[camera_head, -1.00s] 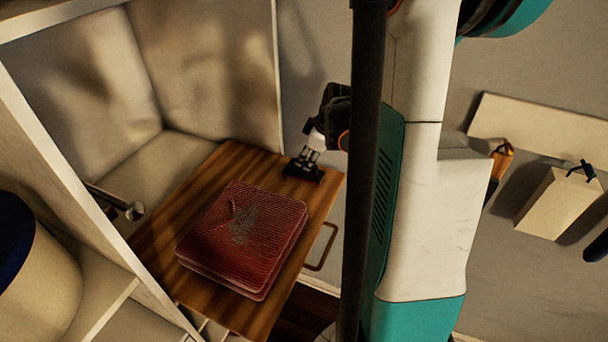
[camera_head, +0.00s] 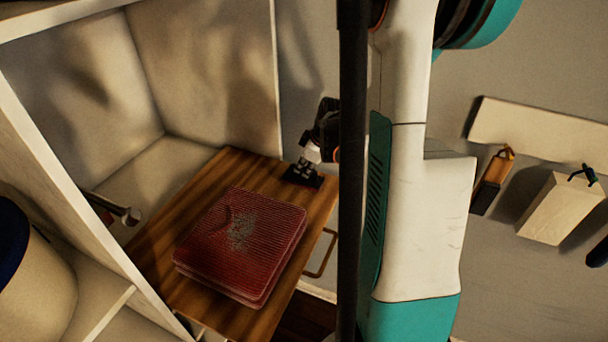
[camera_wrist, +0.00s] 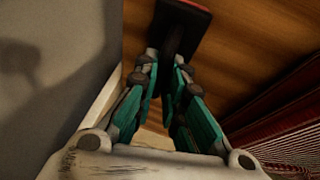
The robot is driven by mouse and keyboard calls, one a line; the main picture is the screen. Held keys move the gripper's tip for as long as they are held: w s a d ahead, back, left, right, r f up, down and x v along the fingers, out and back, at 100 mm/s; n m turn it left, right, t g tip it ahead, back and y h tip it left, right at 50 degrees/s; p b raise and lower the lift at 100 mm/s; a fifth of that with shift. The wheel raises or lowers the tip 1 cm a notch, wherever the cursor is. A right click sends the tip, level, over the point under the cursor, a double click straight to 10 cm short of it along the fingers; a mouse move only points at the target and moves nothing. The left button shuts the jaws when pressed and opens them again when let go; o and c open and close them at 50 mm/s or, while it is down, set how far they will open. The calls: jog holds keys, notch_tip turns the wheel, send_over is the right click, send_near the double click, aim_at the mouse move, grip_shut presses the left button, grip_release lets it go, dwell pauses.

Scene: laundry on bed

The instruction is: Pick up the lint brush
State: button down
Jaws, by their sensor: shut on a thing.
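The lint brush (camera_wrist: 183,18) shows in the wrist view as a dark head with a red edge and a dark handle. My gripper (camera_wrist: 166,68) is shut on the handle, with one teal-sided finger on each side. In the head view the brush's dark head (camera_head: 302,176) is at the far right part of the wooden board (camera_head: 165,262), just below my gripper (camera_head: 306,158). I cannot tell whether the brush touches the board or is slightly above it.
A stack of folded red cloths (camera_head: 240,242) lies on the board, left of and nearer than the brush. A pale wall stands close behind the board. A white shelf frame (camera_head: 75,180) and a round bin (camera_head: 35,275) are at the left.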

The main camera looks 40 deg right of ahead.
aim_at(305, 168)
notch_tip(305, 168, up, 20)
jog(key=p, duration=0.4)
jog(key=shift+p, duration=0.3)
